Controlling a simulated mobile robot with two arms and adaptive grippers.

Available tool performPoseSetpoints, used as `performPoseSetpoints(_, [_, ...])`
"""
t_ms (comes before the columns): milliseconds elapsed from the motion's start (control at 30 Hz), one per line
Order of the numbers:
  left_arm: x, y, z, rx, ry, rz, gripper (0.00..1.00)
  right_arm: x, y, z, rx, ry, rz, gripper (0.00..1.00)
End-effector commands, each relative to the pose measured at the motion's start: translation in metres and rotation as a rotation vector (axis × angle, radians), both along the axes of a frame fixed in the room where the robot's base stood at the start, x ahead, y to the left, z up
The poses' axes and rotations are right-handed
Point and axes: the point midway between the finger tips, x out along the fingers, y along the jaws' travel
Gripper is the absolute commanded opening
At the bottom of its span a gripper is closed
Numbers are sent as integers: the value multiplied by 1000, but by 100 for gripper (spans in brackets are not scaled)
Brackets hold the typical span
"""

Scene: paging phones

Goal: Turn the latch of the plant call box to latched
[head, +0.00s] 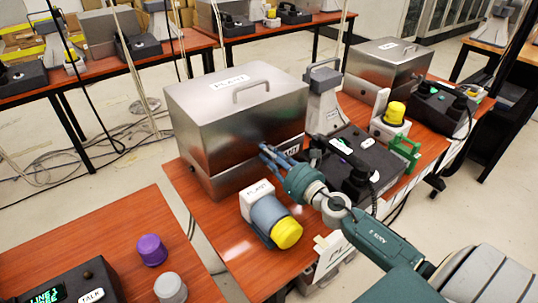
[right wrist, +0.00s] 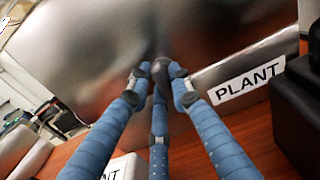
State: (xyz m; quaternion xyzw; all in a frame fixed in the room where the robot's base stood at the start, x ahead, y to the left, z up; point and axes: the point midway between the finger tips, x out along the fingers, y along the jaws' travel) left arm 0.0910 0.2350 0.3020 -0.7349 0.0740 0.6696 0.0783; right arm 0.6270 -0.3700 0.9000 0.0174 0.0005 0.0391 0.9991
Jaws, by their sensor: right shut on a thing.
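The plant call box (head: 225,110) is a brushed metal box with a lid handle and a PLANT label, standing on the red-brown table. My right gripper (head: 268,155) reaches its front face, left of the lower PLANT label (head: 287,150). In the right wrist view, the blue fingers (right wrist: 158,82) are shut around a dark rounded latch knob (right wrist: 160,70) on the metal front. The fingers hide much of the latch, and I cannot tell which way it is turned. My left gripper is not in view.
Another metal box (head: 385,70) stands farther back right.

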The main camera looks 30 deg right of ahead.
Motion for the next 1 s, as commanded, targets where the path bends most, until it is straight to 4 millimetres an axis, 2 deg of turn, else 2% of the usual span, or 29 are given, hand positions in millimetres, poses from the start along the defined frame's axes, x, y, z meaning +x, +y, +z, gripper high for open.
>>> performPoseSetpoints(633, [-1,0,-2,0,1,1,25,0,0,-2,-53,-1,1,0])
performPoseSetpoints(667, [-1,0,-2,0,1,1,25,0,0,-2,-53,-1,1,24])
performPoseSetpoints(733, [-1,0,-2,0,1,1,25,0,0,-2,-52,-1,1,38])
performPoseSetpoints(1000, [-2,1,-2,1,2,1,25,0,0,-1,-50,-3,0,40])
